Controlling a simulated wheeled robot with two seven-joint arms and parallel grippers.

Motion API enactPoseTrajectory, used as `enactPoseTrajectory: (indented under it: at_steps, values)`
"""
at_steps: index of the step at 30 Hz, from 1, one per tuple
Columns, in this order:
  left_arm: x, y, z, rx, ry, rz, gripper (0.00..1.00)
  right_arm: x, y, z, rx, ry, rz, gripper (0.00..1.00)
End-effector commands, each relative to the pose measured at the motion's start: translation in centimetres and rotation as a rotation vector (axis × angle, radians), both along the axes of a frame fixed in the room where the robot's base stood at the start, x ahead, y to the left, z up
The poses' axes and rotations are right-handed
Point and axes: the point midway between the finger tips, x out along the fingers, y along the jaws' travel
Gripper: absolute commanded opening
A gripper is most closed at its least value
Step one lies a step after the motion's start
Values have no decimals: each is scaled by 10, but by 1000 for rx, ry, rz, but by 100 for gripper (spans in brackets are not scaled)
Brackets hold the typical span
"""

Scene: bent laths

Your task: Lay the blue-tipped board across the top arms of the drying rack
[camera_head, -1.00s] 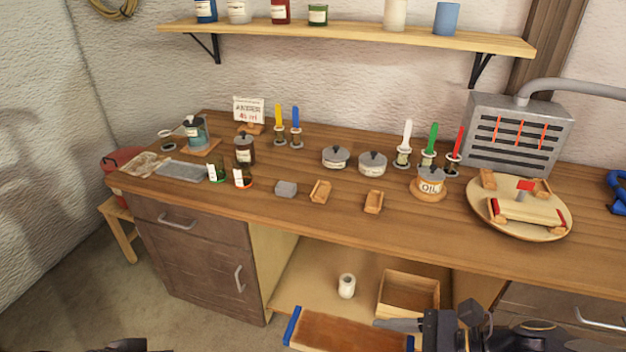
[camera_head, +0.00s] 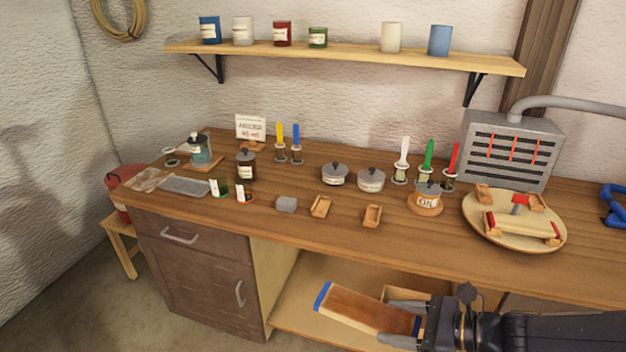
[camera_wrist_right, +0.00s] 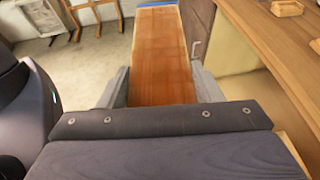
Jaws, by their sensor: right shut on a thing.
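The blue-tipped board (camera_head: 360,312) is a reddish-brown lath with pale edges and blue ends, low in front of the bench in the head view. My right gripper (camera_head: 402,318) is shut on the board near its right end, one finger along each long edge. In the right wrist view the board (camera_wrist_right: 160,55) runs away from the gripper (camera_wrist_right: 158,85), its blue far end at the top edge. A wooden frame (camera_wrist_right: 95,8) stands on the floor at that view's top left, partly cut off; I cannot tell whether it is the drying rack. My left gripper is not in view.
The wooden workbench (camera_head: 290,232) stands behind the board, with jars, small trays, brushes and a round turntable (camera_head: 485,232) on top. Its open lower compartment (camera_head: 290,315) is behind the board.

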Motion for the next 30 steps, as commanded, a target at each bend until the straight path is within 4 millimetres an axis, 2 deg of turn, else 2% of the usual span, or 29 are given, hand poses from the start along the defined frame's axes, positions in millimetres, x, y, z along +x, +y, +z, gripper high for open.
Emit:
enactPoseTrajectory:
  at_steps: [3, 6, 12, 15, 19, 23, 30]
  values:
    - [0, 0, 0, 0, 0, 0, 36, 38, -16, -33, 3, 12, -57, 33]
    - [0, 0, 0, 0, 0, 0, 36, 65, -28, -61, -4, 14, -101, 33]
    - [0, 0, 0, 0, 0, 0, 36, 94, -41, -100, -18, 23, -156, 33]
    - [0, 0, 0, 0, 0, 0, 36, 99, -42, -106, -22, 24, -174, 33]
    - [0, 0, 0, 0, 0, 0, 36, 103, -37, -104, -23, 26, -238, 33]
    - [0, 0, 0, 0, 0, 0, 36, 106, -33, -100, -20, 29, -349, 33]
    - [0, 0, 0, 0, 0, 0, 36, 103, -38, -105, -19, 32, -539, 33]
